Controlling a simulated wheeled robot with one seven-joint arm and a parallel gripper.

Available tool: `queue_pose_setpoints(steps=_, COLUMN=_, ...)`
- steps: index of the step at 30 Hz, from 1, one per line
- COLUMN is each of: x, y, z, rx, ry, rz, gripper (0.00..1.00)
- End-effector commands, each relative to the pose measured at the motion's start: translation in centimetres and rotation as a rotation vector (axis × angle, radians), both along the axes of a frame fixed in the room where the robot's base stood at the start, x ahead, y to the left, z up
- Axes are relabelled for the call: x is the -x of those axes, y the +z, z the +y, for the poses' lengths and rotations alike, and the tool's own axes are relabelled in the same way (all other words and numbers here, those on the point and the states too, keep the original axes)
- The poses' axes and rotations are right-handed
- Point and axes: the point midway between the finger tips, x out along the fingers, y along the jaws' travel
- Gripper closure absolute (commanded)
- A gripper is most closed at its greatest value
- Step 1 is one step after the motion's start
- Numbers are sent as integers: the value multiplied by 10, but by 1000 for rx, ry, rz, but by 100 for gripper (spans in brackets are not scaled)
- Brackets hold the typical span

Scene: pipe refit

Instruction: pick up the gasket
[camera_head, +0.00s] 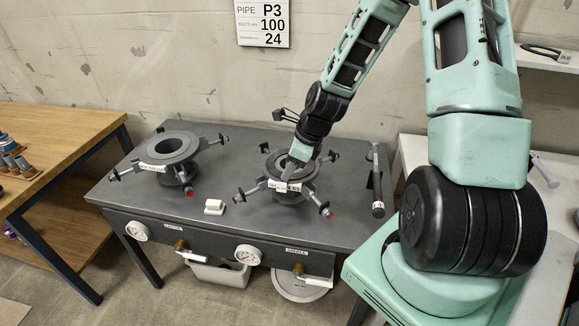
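I cannot clearly make out a gasket. My gripper (290,172) points down at the right-hand flange fixture (305,173), with its tips at or just above the flange's middle. The tips are small and partly merge with the grey flange, so I cannot tell whether they are open or shut, or hold anything. The flange has clamp arms with red-tipped ends and a white label on its front. The left-hand flange fixture (168,146) is similar, with an open round bore and a label; no gripper is near it.
Both fixtures stand on a dark grey bench (235,228) with gauges and valves on its front. A small white block (214,207) lies between them. A dark bar-like tool (377,182) lies at the right. A wooden table (55,140) stands left. Pliers (542,50) lie on a shelf.

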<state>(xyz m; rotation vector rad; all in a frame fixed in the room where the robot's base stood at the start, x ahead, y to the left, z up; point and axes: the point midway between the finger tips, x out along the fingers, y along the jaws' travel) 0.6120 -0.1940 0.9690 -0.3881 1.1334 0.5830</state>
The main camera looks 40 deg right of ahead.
Motion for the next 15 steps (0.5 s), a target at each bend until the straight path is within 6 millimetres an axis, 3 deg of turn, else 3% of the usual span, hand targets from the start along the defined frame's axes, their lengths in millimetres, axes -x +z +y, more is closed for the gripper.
queue_pose_setpoints(steps=6, x=-3, y=-10, z=3, rx=-1, ry=3, rz=1, gripper=66)
queue_pose_setpoints(steps=15, x=-13, y=-45, z=9, rx=-1, ry=2, rz=1, gripper=66)
